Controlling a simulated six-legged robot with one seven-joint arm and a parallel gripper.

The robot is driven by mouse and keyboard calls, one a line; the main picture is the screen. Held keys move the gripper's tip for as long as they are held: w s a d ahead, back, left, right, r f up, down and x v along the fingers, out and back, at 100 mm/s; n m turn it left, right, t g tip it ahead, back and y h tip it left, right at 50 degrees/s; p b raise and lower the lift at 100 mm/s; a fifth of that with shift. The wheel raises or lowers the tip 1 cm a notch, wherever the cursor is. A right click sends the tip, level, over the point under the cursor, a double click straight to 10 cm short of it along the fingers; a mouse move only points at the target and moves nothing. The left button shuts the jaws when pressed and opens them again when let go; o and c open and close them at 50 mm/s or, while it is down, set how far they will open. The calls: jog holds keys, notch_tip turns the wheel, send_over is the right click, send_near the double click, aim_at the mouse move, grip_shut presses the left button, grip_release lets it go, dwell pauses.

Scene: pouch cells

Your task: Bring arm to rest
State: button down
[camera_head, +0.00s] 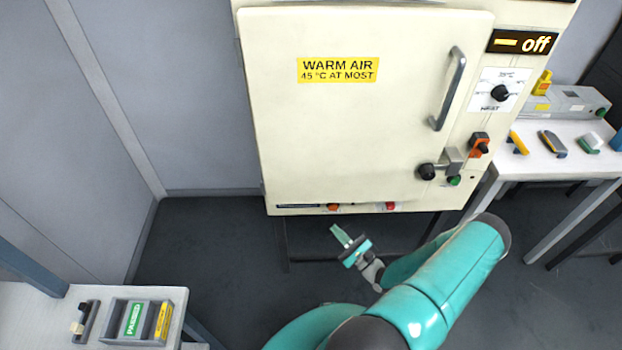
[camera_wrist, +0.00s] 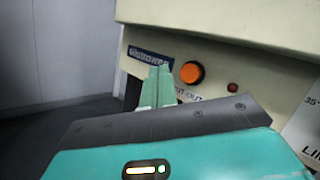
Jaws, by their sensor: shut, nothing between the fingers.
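My gripper (camera_head: 341,236) is shut and empty, held in front of the lower edge of a cream warm-air cabinet (camera_head: 290,140). My teal arm reaches up to it from the bottom of the head view and is bent. In the wrist view my gripper's pale green fingers (camera_wrist: 156,88) are together, pointing at the cabinet's underside area. An orange button (camera_wrist: 192,72) and a small red light (camera_wrist: 233,87) show there on the cabinet, close to the fingers. Whether the fingertips touch the cabinet cannot be told.
The cabinet door is closed, with a handle (camera_head: 450,88) and a display (camera_head: 522,42) reading off. A white table (camera_head: 560,165) with several tools stands right. A bench (camera_head: 40,310) at lower left holds a grey tray (camera_head: 122,339). Dark floor (camera_head: 205,235) lies clear between.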

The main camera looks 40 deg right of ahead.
jog(key=w+a+r+n+g+y, duration=0.1)
jog(key=a+r+n+g+y, duration=0.2)
jog(key=a+r+n+g, duration=0.35)
jog(key=w+a+r+n+g+y, duration=0.15)
jog(key=a+r+n+g, duration=0.25)
jog(key=r+n+g, duration=0.45)
jog(key=w+a+r+n+g+y, duration=0.1)
jog(key=a+r+n+g+y, duration=0.3)
jog(key=r, duration=0.5)
jog(key=s+a+r+n+t+h, duration=0.1)
jog(key=s+a+r+n+h, duration=0.2)
jog(key=r, duration=0.4)
jog(key=s+a+r+n+t+h, duration=0.1)
jog(key=s+a+r+n+h, duration=0.2)
jog(key=s+a+r+h, duration=0.2)
jog(key=s+a+r+n+t+h, duration=0.1)
jog(key=s+a+r+n+h, duration=0.2)
jog(key=r, duration=0.8)
jog(key=shift+s+a+r+n+h, duration=0.25)
jog(key=shift+s+a+n+h, duration=0.2)
jog(key=shift+a, duration=0.15)
jog(key=shift+d, duration=0.15)
